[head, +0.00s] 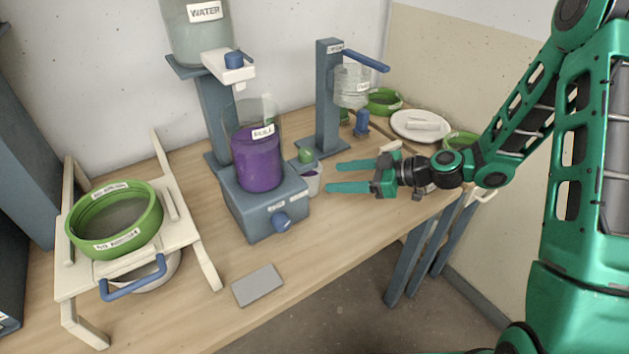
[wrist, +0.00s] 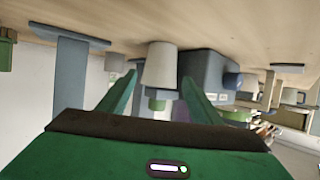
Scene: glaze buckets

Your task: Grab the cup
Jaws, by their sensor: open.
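A small whitish cup (head: 315,181) stands on the table at the right side of the blue-grey base under the purple glaze container. In the wrist view, which is upside down, the pale grey cup (wrist: 160,64) shows between the open fingertips (wrist: 159,78). I cannot tell whether the fingers touch it. A green part (wrist: 157,101) shows near the cup's rim.
The purple container (head: 257,165) on its base (head: 262,208) is close left of the cup. A blue-grey stand (head: 328,105) is behind my gripper. A white plate (head: 408,122) lies at the back right. A grey slab (head: 258,286) lies in front; bare table surrounds it.

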